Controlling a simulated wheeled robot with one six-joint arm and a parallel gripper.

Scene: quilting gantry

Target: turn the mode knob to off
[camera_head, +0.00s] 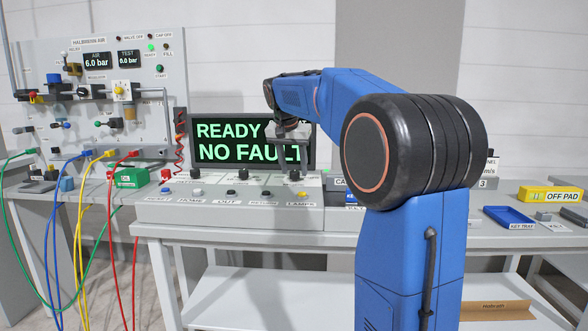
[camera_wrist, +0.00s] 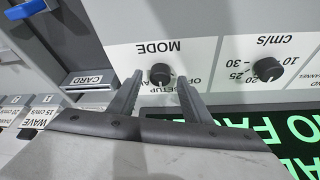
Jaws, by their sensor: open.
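The mode knob (camera_wrist: 161,73) is a small black round knob on a pale panel in the wrist view, with the upside-down label MODE above it. The words SETUP and a partly hidden "OP…" show below it. My gripper (camera_wrist: 159,84) is open, with one finger on each side of the knob and gaps visible on both sides. How far the fingertips are above the panel, and where the knob points, is hard to tell. In the head view my gripper (camera_head: 293,140) hangs in front of the display, above the console.
A second black knob (camera_wrist: 267,69), marked cm/s, sits to the right in the wrist view. The display (camera_head: 240,142) reads READY and NO FAULT behind my gripper. A row of buttons (camera_head: 230,193) lines the console's front. A blue key tray (camera_head: 508,216) lies at right.

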